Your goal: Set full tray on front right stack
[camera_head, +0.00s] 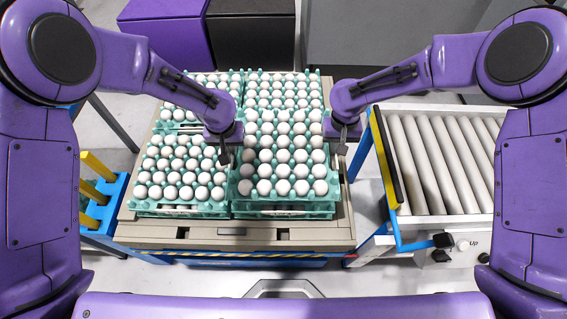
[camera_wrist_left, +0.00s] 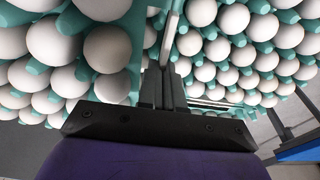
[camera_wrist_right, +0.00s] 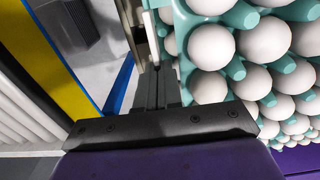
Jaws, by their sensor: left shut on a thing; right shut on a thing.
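A full teal tray of white eggs (camera_head: 240,188) is held level between my two grippers at the front right of the pallet. It is over the front right stack (camera_head: 285,214), whose teal edge shows just below it. I cannot tell whether the two touch. My left gripper (camera_head: 224,156) is shut on the tray's left edge, with eggs close on both sides in the left wrist view (camera_wrist_left: 165,72). My right gripper (camera_head: 342,145) is shut on its right edge; the right wrist view shows its fingers (camera_wrist_right: 157,80) beside the eggs. The lower stack is mostly hidden.
The front left stack (camera_head: 180,212) stands close beside the held tray. Back stacks (camera_head: 193,80) stand behind on the beige pallet (camera_head: 215,235). A roller conveyor (camera_head: 435,160) with a yellow-edged frame is at the right. A blue rack with yellow bars (camera_head: 100,195) is at the left.

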